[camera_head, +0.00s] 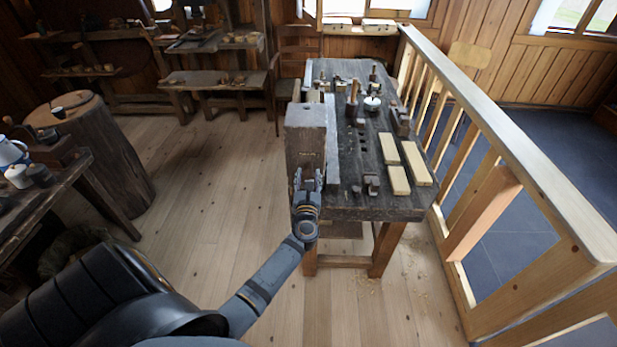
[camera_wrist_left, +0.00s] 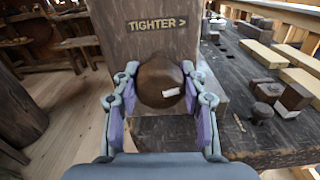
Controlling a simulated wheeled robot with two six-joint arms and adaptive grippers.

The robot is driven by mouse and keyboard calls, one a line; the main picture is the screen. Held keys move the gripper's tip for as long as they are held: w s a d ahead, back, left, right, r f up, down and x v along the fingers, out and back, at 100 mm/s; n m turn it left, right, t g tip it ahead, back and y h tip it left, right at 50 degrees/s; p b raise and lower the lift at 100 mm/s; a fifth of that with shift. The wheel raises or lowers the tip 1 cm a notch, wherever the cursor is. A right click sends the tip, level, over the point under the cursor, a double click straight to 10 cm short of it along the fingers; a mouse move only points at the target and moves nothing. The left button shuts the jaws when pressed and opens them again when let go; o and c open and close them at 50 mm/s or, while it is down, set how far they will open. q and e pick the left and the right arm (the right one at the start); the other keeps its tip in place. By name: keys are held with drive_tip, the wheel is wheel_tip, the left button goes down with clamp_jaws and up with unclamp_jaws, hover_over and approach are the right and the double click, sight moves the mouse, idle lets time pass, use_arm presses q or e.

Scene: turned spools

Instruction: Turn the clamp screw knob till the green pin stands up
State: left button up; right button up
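The clamp screw knob (camera_wrist_left: 160,80) is brown and round with a white mark on its front, turned to the lower right. It sits on the front of a wooden block (camera_wrist_left: 155,40) lettered "TIGHTER >". My left gripper (camera_wrist_left: 160,72) has one finger on each side of the knob, with the tips close to its edges; whether they press on it I cannot tell. In the head view my left gripper (camera_head: 308,178) is at the near end of the block (camera_head: 306,116). I cannot make out a green pin. My right gripper is not in view.
The dark workbench (camera_head: 375,206) extends to the right of the block. It bears pale wood blanks (camera_head: 388,148), small dark blocks (camera_head: 371,184) and a white round piece (camera_head: 372,103). A wooden railing (camera_head: 520,150) runs along the right. Open floor (camera_head: 215,180) lies to the left.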

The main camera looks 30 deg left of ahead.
use_arm(q)
drive_tip(key=c, duration=0.4)
drive_tip(key=shift+c, duration=0.2)
drive_tip(key=shift+m, duration=0.3)
